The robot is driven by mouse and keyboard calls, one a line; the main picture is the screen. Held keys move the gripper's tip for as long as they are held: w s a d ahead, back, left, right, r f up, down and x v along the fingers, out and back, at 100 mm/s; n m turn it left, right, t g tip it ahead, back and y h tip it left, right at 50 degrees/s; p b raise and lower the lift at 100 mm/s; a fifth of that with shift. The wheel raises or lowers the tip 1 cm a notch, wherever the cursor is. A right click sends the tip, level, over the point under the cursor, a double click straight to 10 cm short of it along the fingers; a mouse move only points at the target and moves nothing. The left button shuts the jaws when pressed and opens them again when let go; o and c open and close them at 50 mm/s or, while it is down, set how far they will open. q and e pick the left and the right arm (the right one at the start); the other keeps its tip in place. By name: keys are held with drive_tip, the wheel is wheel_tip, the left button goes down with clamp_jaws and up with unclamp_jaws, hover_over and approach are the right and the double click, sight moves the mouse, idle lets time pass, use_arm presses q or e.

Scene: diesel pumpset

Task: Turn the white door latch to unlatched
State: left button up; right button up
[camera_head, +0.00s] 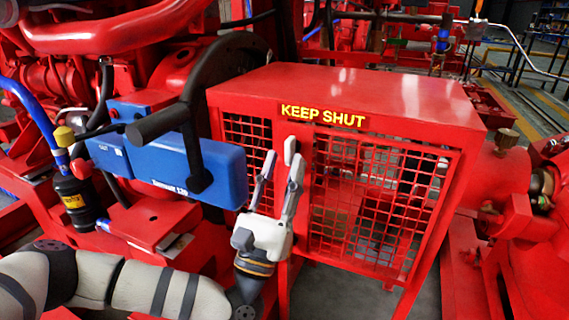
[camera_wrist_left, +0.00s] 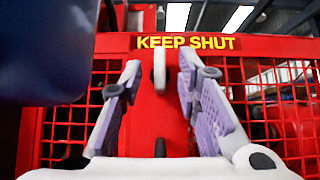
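The white door latch (camera_head: 290,150) is a small upright piece on the red post between the two mesh panels, just below the yellow "KEEP SHUT" sign (camera_head: 323,115). It also shows upright in the left wrist view (camera_wrist_left: 159,66). My left gripper (camera_head: 281,170) is open in front of the post, with its fingers pointing up toward the latch. In the left wrist view the fingers (camera_wrist_left: 158,85) stand on either side of the latch, with clear gaps. Nothing is held. My right gripper is not in view.
The red mesh cage (camera_head: 400,95) fills the centre. A blue box (camera_head: 190,165) and a dark lever with a round handle (camera_head: 158,124) stand close to its left. Red machinery lies at far right.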

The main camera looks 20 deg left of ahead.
use_arm(q)
drive_tip(key=shift+x, duration=0.9)
clamp_jaws()
